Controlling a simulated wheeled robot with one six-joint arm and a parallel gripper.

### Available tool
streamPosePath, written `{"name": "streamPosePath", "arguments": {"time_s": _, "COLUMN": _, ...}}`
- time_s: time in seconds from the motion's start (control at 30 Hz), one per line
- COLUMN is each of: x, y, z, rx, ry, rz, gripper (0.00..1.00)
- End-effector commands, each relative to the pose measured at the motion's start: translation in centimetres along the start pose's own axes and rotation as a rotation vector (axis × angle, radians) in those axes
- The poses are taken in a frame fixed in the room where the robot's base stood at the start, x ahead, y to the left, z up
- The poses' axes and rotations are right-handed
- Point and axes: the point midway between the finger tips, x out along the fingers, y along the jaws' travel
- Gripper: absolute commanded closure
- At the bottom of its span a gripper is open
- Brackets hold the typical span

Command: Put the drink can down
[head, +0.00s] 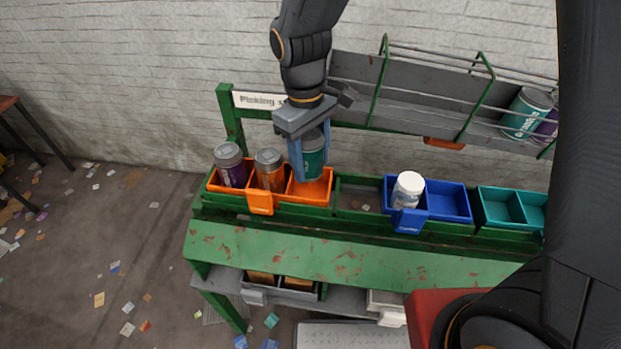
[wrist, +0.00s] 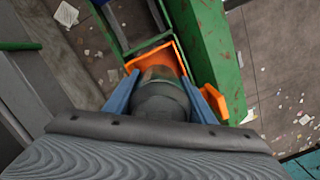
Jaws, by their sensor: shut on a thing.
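My gripper (head: 311,166) is shut on a teal drink can (head: 314,157) with a dark grey top, one blue finger on each side. The can is upright over the right compartment of the orange bin (head: 318,195), its lower end at or near the compartment; I cannot tell whether it touches the floor. In the wrist view the can's grey top (wrist: 162,99) sits between the fingers, with the orange bin (wrist: 184,60) around its far end.
A purple container (head: 231,168) and an orange-brown container (head: 269,172) stand in the other orange compartments. A white bottle (head: 408,188) stands in the blue bin (head: 449,203). Teal bins (head: 500,207) are farther right. A sloped rack (head: 430,90) holds cans above. The green front ledge (head: 300,252) is clear.

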Motion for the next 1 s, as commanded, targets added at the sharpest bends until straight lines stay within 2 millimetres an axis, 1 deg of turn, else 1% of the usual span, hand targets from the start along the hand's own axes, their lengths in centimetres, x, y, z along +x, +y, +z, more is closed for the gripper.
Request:
{"name": "streamPosePath", "arguments": {"time_s": 0.03, "x": 0.9, "y": 0.0, "z": 0.0, "rx": 0.001, "ry": -0.004, "rz": -0.001, "gripper": 0.71}}
{"name": "streamPosePath", "arguments": {"time_s": 0.1, "x": 1.9, "y": 0.0, "z": 0.0, "rx": 0.002, "ry": -0.004, "rz": -0.001, "gripper": 0.71}}
{"name": "streamPosePath", "arguments": {"time_s": 0.27, "x": 3.0, "y": 0.1, "z": -0.2, "rx": 0.003, "ry": -0.001, "rz": -0.001, "gripper": 0.71}}
{"name": "streamPosePath", "arguments": {"time_s": 0.53, "x": 6.3, "y": 0.2, "z": -0.4, "rx": 0.003, "ry": -0.003, "rz": -0.001, "gripper": 0.71}}
{"name": "streamPosePath", "arguments": {"time_s": 0.67, "x": 7.0, "y": 0.2, "z": -0.5, "rx": 0.004, "ry": 0.001, "rz": 0.000, "gripper": 0.71}}
{"name": "streamPosePath", "arguments": {"time_s": 1.0, "x": 7.3, "y": 0.2, "z": -0.6, "rx": 0.004, "ry": 0.000, "rz": 0.000, "gripper": 0.71}}
